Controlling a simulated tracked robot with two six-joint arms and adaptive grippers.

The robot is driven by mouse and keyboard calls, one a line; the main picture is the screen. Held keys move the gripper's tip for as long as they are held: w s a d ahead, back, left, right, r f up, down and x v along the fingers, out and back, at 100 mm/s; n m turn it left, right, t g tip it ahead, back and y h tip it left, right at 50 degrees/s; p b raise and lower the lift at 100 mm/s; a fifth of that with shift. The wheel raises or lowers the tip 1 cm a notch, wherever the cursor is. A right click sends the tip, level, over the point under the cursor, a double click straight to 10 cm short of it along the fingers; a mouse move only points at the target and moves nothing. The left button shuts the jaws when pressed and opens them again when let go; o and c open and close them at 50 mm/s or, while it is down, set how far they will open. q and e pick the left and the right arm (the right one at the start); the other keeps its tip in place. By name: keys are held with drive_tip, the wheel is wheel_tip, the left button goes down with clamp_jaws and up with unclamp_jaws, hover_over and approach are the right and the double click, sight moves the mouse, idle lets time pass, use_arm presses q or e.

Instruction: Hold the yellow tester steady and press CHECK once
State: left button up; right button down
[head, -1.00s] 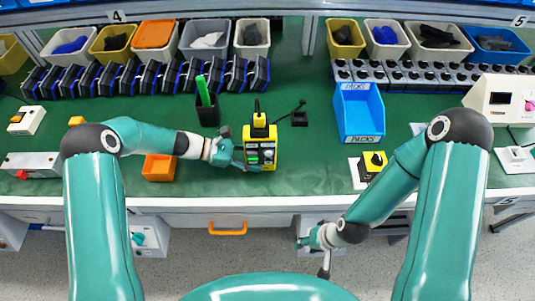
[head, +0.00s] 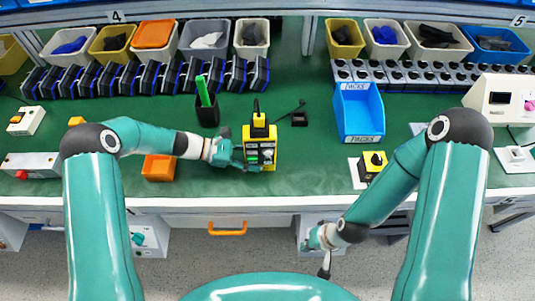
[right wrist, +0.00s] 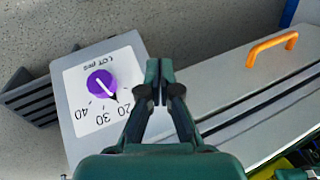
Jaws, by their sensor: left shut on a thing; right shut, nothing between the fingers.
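The yellow tester (head: 260,132) stands on the green bench mat, with a dark face carrying several small buttons and a black cable at its top. The lettering is too small to read, so I cannot tell which button is CHECK. My left gripper (head: 246,160) is shut on the tester's left side. My right gripper (head: 312,240) is below the bench's front edge, far from the tester. In the right wrist view its fingers (right wrist: 158,72) are shut and empty, above a grey box with a purple dial (right wrist: 101,84).
A blue PACKS bin (head: 361,115) and a small yellow switch box (head: 372,165) stand right of the tester. An orange bin (head: 159,167) and a black cup with a green pen (head: 207,108) are to its left. An orange drawer handle (head: 228,230) sticks out below.

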idle(0.6)
drive_tip(key=w+a+r+n+t+y, duration=0.1)
drive_tip(key=w+a+r+t+y, duration=0.3)
drive_tip(key=a, duration=0.3)
drive_tip(key=w+a+r+t+y, duration=0.2)
drive_tip(key=a+r+y, duration=0.2)
drive_tip(key=a+r, duration=0.25)
drive_tip(key=d+r+m+t+y, duration=0.1)
drive_tip(key=d+r+t+y, duration=0.1)
drive_tip(key=r+t, duration=0.6)
drive_tip(key=shift+w+d+r+m, duration=0.3)
drive_tip(key=shift+d+m, duration=0.1)
drive_tip(key=shift+d, duration=0.25)
approach(257, 154)
drive_tip(key=shift+f+x, duration=0.2)
drive_tip(key=shift+x, duration=1.05)
drive_tip(key=shift+f+x, duration=0.15)
drive_tip(key=shift+x, duration=1.1)
drive_tip(key=shift+w, duration=0.15)
drive_tip(key=shift+w+r, duration=0.1)
drive_tip(key=shift+w, duration=0.2)
